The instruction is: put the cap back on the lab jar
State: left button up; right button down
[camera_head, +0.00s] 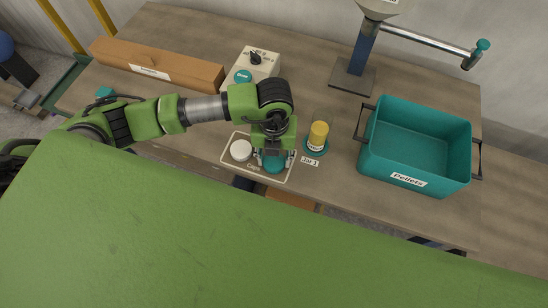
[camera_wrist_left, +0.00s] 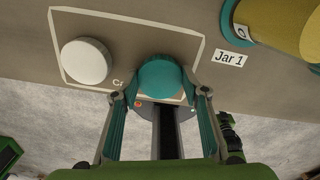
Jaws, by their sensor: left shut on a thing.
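My left gripper (camera_head: 272,158) is over the Caps mat (camera_head: 283,178) and shut on the teal cap (camera_head: 274,166). In the left wrist view, the teal cap (camera_wrist_left: 160,78) sits between the two fingertips (camera_wrist_left: 160,95). I cannot tell whether it touches the mat. The white cap (camera_head: 241,150) lies on the mat to the left; it also shows in the left wrist view (camera_wrist_left: 86,61). The lab jar (camera_head: 318,135), with yellow contents, stands upright on a teal disc right of the gripper, behind the "Jar 1" label (camera_head: 310,161). My right gripper is not in view.
A teal bin marked "Pellets" (camera_head: 400,178) stands at the right. A stand with a metal arm (camera_head: 353,76) is behind the jar. A beige box with a knob and teal button (camera_head: 252,63) and a long brown box (camera_head: 158,65) are at the back left.

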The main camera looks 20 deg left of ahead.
pick_arm(q)
jog(key=shift+w+r, duration=0.1)
jog(key=shift+r, duration=0.6)
jog(key=s+d+r+b, duration=0.1)
jog(key=s+d+r, duration=0.6)
jog(key=s+r, duration=0.4)
jog(key=shift+s+d+r+b, duration=0.25)
jog(key=shift+s+d+b, duration=0.1)
jog(key=shift+s, duration=0.1)
jog(key=shift+w, duration=0.1)
jog(key=w+a+r+n, duration=0.3)
jog(key=a+n, duration=0.4)
jog(key=n, duration=0.9)
jog(key=w+a+r+n, duration=0.3)
jog(key=w+a+n, duration=0.2)
jog(key=n, duration=1.2)
jog(key=a, duration=0.3)
jog(key=shift+w+r, duration=0.4)
